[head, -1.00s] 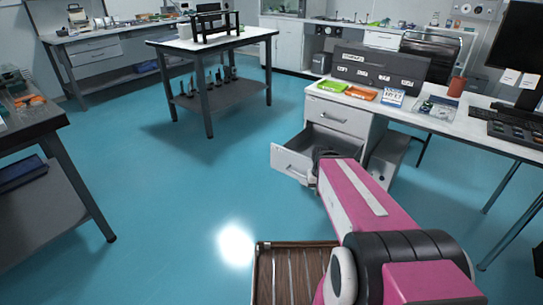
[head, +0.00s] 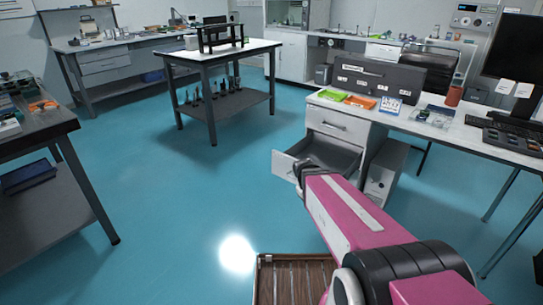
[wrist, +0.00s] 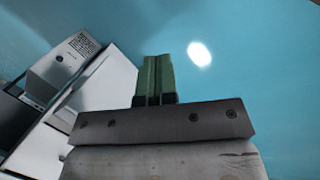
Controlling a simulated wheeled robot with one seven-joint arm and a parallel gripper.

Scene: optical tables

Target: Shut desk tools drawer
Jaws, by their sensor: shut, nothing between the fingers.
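The desk tools drawer (head: 284,166) is pulled out of the white pedestal under the right-hand desk, below a shut upper drawer (head: 335,123). Its grey inside shows in the head view. My gripper (head: 299,165) is at the drawer's front panel and hides part of it; I cannot tell whether it touches. In the wrist view my green fingers (wrist: 158,77) are together with nothing between them, over blue floor. A pale panel (wrist: 108,82), likely the drawer front, lies just left of them.
The white desk (head: 440,130) carries green and orange trays, a grey organizer (head: 378,78), a keyboard and a monitor. A white case (head: 383,175) stands under it, right of the pedestal. A brown slatted surface (head: 290,280) is low in front. Blue floor left of the drawer is clear.

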